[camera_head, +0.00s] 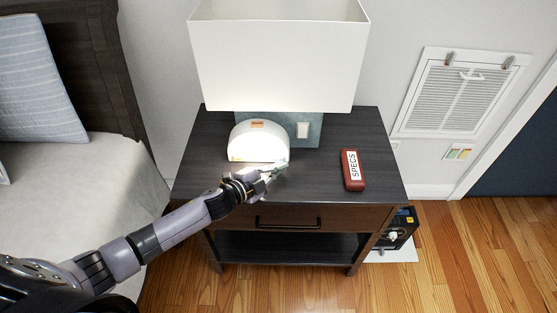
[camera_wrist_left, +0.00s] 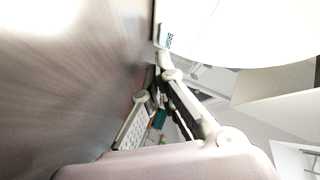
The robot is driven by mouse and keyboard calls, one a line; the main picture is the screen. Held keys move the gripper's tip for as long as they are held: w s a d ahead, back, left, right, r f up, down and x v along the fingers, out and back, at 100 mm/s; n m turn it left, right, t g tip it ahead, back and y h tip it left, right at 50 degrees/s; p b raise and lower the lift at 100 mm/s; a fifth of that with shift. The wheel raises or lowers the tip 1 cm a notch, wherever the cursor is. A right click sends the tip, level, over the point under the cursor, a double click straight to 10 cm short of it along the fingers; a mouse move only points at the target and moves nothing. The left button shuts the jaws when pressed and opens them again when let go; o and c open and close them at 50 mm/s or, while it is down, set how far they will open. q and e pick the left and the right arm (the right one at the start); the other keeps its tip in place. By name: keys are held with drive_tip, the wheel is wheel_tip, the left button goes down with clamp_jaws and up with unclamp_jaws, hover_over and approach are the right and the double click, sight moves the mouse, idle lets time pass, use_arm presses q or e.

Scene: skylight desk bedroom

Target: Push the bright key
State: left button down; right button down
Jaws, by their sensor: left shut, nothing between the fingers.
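A white dome-shaped lamp unit (camera_head: 258,142) stands on the dark nightstand, its front glowing. It is the large white shape at the upper right of the left wrist view (camera_wrist_left: 240,25). The bright key (camera_wrist_left: 166,38), a small pale tab with blue lettering partly readable as "BRIGH", shows at its edge there. I cannot pick out this key in the head view. My left gripper (camera_head: 277,170) is shut and empty at the dome's front right corner. In the left wrist view its fingertips (camera_wrist_left: 164,62) lie just below the key; I cannot tell whether they touch it. My right gripper is out of view.
A table lamp with a white shade (camera_head: 275,65) stands behind the dome. A red case marked "SPECS" (camera_head: 352,170) lies on the right of the nightstand (camera_head: 315,183). A bed (camera_head: 90,190) is at the left. The nightstand top between dome and case is clear.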

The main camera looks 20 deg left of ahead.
sight(277, 193)
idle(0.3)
use_arm(q)
drive_tip(key=shift+w+a, duration=0.1)
drive_tip(key=shift+w, duration=0.35)
drive_tip(key=shift+w, duration=0.1)
idle(0.3)
drive_tip(key=shift+s, duration=0.6)
drive_tip(key=shift+s+d+p, duration=0.25)
drive_tip(key=shift+s+p, duration=0.05)
drive_tip(key=shift+p, duration=0.1)
drive_tip(key=shift+s+d+p, duration=0.2)
drive_tip(key=shift+s+d, duration=0.05)
drive_tip(key=shift+s, duration=0.6)
drive_tip(key=shift+s+d+p, duration=0.2)
drive_tip(key=shift+s+p, duration=0.05)
drive_tip(key=shift+s, duration=0.6)
drive_tip(key=shift+s+d+p, duration=0.2)
drive_tip(key=shift+s+d, duration=0.05)
drive_tip(key=shift+s, duration=0.6)
